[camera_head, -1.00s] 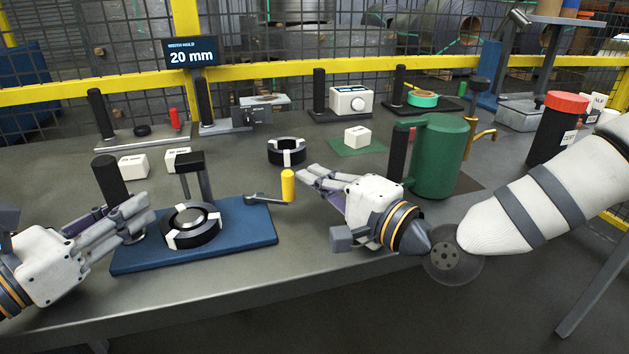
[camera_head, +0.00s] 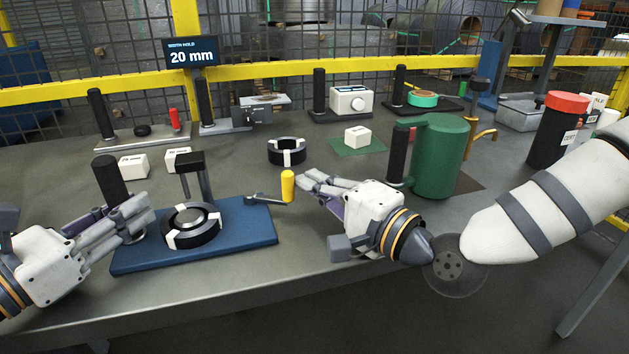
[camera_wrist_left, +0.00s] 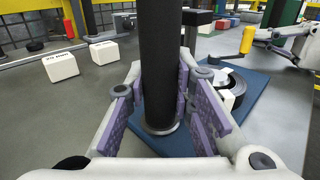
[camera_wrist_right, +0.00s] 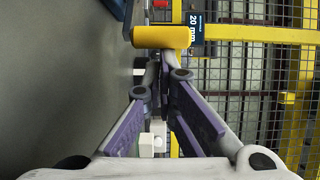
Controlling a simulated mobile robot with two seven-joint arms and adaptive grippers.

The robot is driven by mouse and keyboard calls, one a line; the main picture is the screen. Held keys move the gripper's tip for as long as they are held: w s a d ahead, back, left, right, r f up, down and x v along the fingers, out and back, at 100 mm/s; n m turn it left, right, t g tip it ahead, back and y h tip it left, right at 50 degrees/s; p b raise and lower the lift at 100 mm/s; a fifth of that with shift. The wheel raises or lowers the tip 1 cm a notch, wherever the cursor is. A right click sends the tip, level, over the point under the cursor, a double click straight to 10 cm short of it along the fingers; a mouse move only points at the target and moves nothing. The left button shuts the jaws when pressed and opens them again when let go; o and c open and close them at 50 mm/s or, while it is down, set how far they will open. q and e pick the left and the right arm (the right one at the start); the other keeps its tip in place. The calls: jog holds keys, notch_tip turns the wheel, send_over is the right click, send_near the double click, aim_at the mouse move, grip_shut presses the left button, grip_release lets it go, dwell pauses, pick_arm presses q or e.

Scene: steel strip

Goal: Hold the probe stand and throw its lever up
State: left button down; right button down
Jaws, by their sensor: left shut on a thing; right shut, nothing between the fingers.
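The probe stand has a blue base plate (camera_head: 240,236), a black upright post (camera_head: 110,182), a ring-shaped coil (camera_head: 191,226) with white bands, and a lever with a yellow handle (camera_head: 288,186) at its right end. My left gripper (camera_head: 130,218) is shut on the black post, which also stands between its fingers in the left wrist view (camera_wrist_left: 160,60). My right gripper (camera_head: 312,184) is shut and empty, its fingertips just right of the yellow handle. In the right wrist view the yellow handle (camera_wrist_right: 160,37) lies just beyond the fingertips; whether they touch cannot be told.
A green jug-like can (camera_head: 438,160) stands behind my right gripper. A black cylinder with a red lid (camera_head: 558,130) is further right. Another banded ring (camera_head: 287,151) and white blocks (camera_head: 133,166) lie behind the stand. The table's front strip is clear.

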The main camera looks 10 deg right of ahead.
jog(key=shift+s+a, duration=0.1)
jog(key=shift+s, duration=0.05)
jog(key=shift+s+a, duration=0.35)
jog(key=shift+s, duration=0.45)
jog(key=s+a, duration=0.2)
jog(key=shift+s, duration=0.3)
jog(key=shift+s+a, duration=0.5)
jog(key=shift+a, duration=0.3)
jog(key=shift+s+a, duration=0.45)
jog(key=shift+a, duration=0.3)
notch_tip(320, 180, up, 10)
